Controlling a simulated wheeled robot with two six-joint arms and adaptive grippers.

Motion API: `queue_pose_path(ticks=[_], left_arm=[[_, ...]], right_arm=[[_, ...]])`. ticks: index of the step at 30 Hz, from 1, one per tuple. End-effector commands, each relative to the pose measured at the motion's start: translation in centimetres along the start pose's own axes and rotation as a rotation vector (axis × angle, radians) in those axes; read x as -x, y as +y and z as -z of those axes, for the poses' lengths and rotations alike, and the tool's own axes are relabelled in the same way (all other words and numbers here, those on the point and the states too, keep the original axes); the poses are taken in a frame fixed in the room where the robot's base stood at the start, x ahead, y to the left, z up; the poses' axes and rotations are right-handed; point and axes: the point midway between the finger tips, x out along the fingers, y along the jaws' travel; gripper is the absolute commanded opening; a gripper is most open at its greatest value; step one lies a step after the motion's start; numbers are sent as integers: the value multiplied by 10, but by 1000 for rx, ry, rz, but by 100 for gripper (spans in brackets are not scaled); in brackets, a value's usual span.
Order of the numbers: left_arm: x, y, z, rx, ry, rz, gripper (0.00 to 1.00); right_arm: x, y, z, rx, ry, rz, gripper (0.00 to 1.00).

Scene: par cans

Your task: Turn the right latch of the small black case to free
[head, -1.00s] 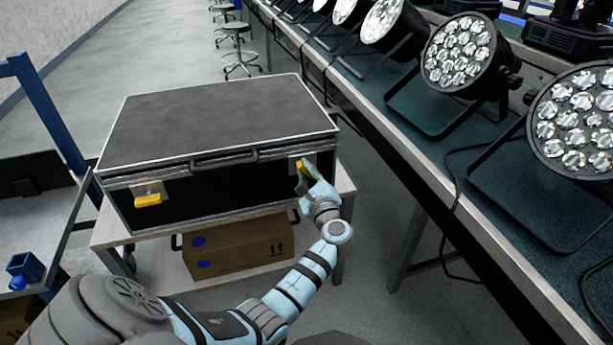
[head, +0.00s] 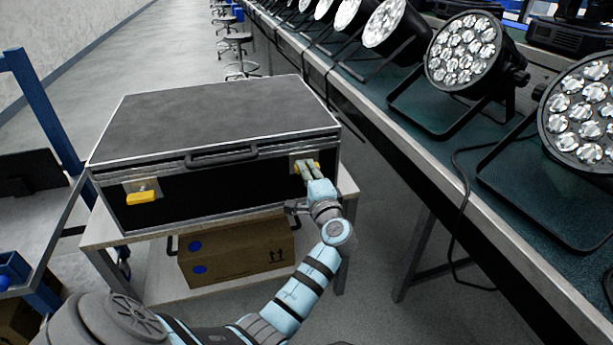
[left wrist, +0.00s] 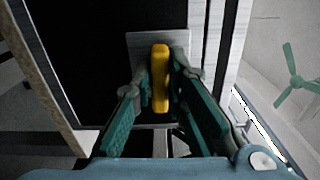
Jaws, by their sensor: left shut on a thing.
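The small black case (head: 215,192) has metal edges and a grey top, and stands closed on a low table. Its right latch (head: 315,166) has a yellow handle on a metal plate. The handle lies about level, along the lid seam, and is partly hidden by my fingers. My left gripper (head: 306,169) is at this latch, shut on it. In the left wrist view the yellow handle of the right latch (left wrist: 160,80) stands between the two fingers of my left gripper (left wrist: 161,74). The left latch (head: 141,197) is also yellow and about level. My right gripper is out of view.
A cardboard box (head: 235,256) sits on the shelf under the case. A long bench (head: 425,172) with several par cans (head: 463,55) runs along the right side. A blue-framed cart (head: 45,110) stands at the left. Stools (head: 240,50) stand behind.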

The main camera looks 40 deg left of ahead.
Motion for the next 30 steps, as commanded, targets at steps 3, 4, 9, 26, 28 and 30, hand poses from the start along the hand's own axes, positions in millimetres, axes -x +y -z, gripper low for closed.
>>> queue_pose_path(ticks=[3,4,9,26,28,30], left_arm=[[1,4,0,34,0,-6,0],[1,4,0,42,0,-6,0],[1,3,0,64,-1,-6,0],[0,2,0,67,0,-4,33],[0,2,0,67,0,-3,33],[0,1,0,67,0,-3,33]], right_arm=[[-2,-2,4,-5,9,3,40],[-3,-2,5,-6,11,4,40],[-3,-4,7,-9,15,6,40],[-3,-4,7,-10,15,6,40],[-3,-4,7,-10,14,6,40],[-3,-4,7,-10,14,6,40]])
